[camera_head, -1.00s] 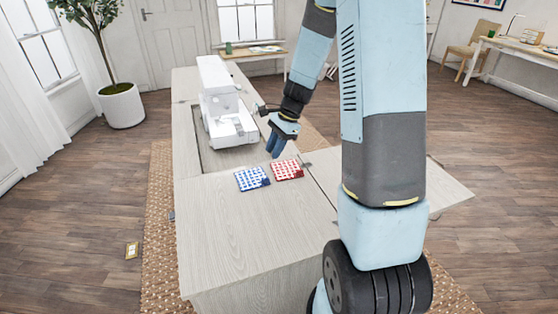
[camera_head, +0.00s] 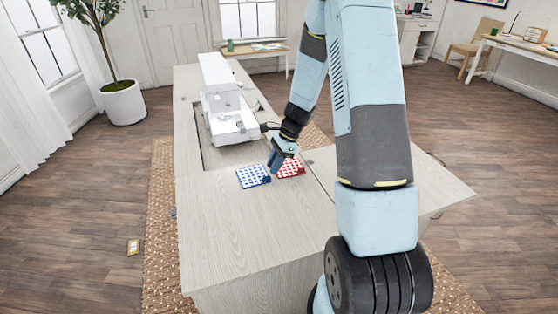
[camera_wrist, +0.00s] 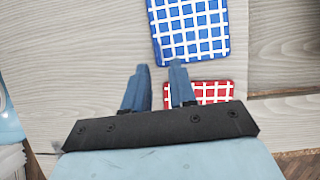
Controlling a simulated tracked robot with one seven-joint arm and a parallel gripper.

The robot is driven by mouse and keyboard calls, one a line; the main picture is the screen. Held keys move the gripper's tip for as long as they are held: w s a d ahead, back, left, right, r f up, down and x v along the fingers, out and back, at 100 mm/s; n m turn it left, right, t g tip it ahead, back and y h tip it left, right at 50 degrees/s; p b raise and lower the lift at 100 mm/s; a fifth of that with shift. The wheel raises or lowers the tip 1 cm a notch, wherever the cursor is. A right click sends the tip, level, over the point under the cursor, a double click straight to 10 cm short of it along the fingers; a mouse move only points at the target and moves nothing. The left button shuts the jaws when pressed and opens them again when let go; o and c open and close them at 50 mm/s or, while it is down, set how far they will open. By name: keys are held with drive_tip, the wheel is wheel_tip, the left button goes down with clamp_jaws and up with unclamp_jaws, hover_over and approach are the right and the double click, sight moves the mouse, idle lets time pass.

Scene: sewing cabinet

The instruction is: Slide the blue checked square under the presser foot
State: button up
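The blue checked square (camera_head: 252,177) lies flat on the pale wooden cabinet top. It also shows at the top of the wrist view (camera_wrist: 190,30). The white sewing machine (camera_head: 222,112) stands behind it at the back left, in the cabinet's recess; its presser foot is too small to make out. My gripper (camera_head: 274,164) is over the squares, close above the cabinet top. In the wrist view its two blue fingers (camera_wrist: 158,75) are apart with nothing between them. The fingertips point toward the blue square's near side, and I cannot tell whether they touch anything.
A red checked square (camera_head: 291,169) lies right of the blue one, partly behind my gripper; the wrist view shows it beside the right finger (camera_wrist: 214,91). The cabinet top (camera_head: 225,230) is bare in front of the squares. A recess edge lies between squares and machine.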

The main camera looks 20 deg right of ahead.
sight(271, 180)
drive_tip(key=shift+x, duration=1.75)
drive_tip(key=shift+f, duration=0.1)
clamp_jaws()
drive_tip(key=shift+r, duration=2.55)
